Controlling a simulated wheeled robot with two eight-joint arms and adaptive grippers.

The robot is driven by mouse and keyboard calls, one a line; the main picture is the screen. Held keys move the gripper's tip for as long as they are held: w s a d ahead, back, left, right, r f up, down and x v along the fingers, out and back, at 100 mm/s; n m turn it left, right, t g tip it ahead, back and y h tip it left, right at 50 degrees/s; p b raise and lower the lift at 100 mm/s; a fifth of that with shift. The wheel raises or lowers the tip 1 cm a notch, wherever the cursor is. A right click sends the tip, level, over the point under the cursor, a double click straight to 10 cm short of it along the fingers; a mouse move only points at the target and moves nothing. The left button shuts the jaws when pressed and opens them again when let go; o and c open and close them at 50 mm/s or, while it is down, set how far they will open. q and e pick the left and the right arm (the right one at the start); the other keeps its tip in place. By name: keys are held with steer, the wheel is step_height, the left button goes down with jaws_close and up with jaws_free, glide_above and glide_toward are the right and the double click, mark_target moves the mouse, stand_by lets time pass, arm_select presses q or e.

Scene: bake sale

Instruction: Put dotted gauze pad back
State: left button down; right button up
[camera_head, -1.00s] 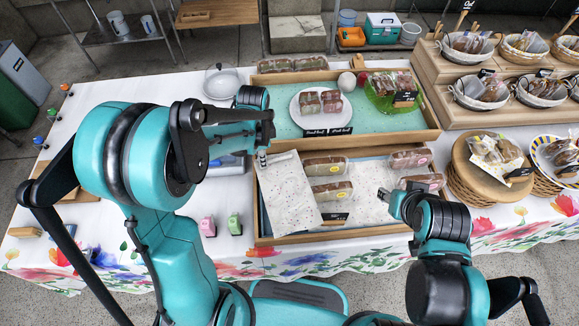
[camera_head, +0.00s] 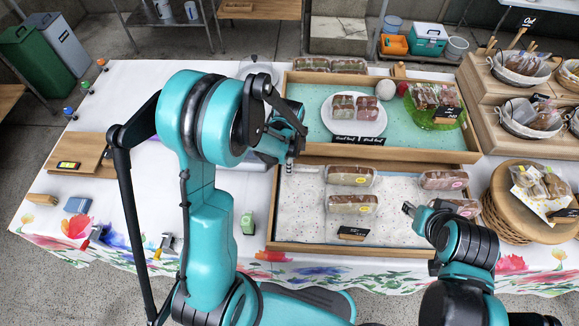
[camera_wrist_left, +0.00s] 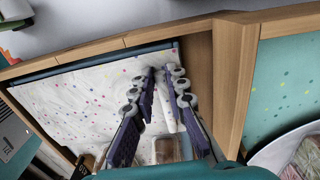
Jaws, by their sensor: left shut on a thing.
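The dotted gauze pad (camera_head: 300,212), white with small coloured specks, lies in the left part of the front wooden tray (camera_head: 345,249). It looks mostly flat there. In the left wrist view the pad (camera_wrist_left: 85,95) shows coloured dots and lies inside the tray frame. My left gripper (camera_head: 290,165) is at the tray's back left corner. In the wrist view its purple fingers (camera_wrist_left: 164,75) are shut on the pad, with a white fold between them. My right gripper (camera_head: 408,208) is above the tray's right part; its jaw opening is unclear.
Wrapped loaves (camera_head: 350,203) and a black price card (camera_head: 353,233) stand in the front tray beside the pad. The back tray (camera_head: 460,156) holds a white plate (camera_head: 340,115). A round wooden stand (camera_head: 505,190) is at the right. The cloth left of my arm is partly clear.

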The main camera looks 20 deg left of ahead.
arm_select(q)
steer(key=shift+r, duration=0.1)
steer(key=shift+f+b, duration=0.5)
steer(key=shift+f, duration=0.05)
steer(key=c, duration=1.5)
jaws_free()
steer(key=shift+r, duration=0.1)
steer(key=shift+r, duration=0.1)
